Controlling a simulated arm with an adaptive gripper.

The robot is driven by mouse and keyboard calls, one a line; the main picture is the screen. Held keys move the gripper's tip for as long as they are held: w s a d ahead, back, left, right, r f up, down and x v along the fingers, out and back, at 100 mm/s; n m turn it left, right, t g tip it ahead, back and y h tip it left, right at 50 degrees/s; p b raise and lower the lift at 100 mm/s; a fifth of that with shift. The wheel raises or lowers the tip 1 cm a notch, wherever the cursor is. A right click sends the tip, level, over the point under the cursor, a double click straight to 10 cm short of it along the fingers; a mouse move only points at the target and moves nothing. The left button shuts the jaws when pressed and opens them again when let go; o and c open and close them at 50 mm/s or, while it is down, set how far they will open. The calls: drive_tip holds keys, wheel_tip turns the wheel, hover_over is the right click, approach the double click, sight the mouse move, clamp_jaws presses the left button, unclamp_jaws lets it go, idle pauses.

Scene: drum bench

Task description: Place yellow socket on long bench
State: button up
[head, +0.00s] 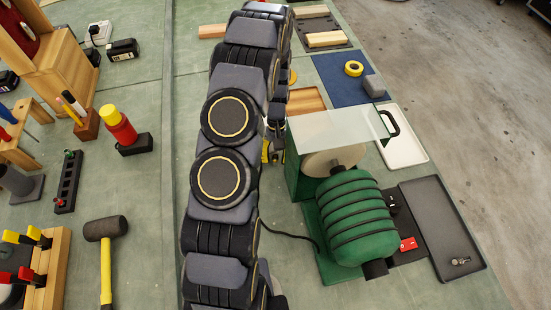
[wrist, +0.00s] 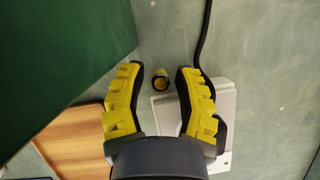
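A small yellow and black cylindrical piece, which looks like the yellow socket (wrist: 161,82), rests on the green bench top in the wrist view. My gripper (wrist: 160,70) is open above it, with one yellow finger to each side and a gap on both sides. I cannot tell how high the fingers are above it. In the head view my arm hides the socket and most of my gripper; only a bit of yellow finger (head: 266,151) shows. The green bench (head: 150,230) spans the head view, with a seam left of my arm; which part is the long bench is unclear.
A green machine (head: 355,215) stands close to the right of my gripper in the head view. In the wrist view, a wooden tray (wrist: 76,122) lies left, a pale block (wrist: 168,108) lies right, and a black cable (wrist: 203,40) runs past. A mallet (head: 106,230) lies left.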

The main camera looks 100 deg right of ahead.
clamp_jaws()
wheel_tip(320, 180, up, 28)
drive_tip(key=w+d+n+g, duration=0.1)
drive_tip(key=w+d+n, duration=0.15)
drive_tip(key=w, duration=0.55)
drive_tip(key=w+d+n+g, duration=0.1)
drive_tip(key=w+d+n, duration=0.15)
drive_tip(key=w, duration=0.65)
drive_tip(key=w+a+n+g, duration=0.1)
drive_tip(key=w+a+n, duration=0.2)
drive_tip(key=w, duration=0.7)
drive_tip(key=w+a+n+g, duration=0.1)
drive_tip(key=w+a+n, duration=0.25)
drive_tip(key=w, duration=0.65)
drive_tip(key=w+a+n+g+h, duration=0.15)
drive_tip(key=w+a+n, duration=0.25)
drive_tip(key=w+a, duration=0.8)
drive_tip(key=w+a+n+h, duration=0.1)
drive_tip(key=w+a+n, duration=0.1)
drive_tip(key=a, duration=0.7)
drive_tip(key=w+a+n+h, duration=0.1)
drive_tip(key=w+a+n, duration=0.2)
drive_tip(key=a, duration=0.7)
drive_tip(key=shift+w+a+f+h, duration=0.2)
drive_tip(key=shift+w+f+h, duration=0.15)
drive_tip(key=shift+w+f, duration=0.1)
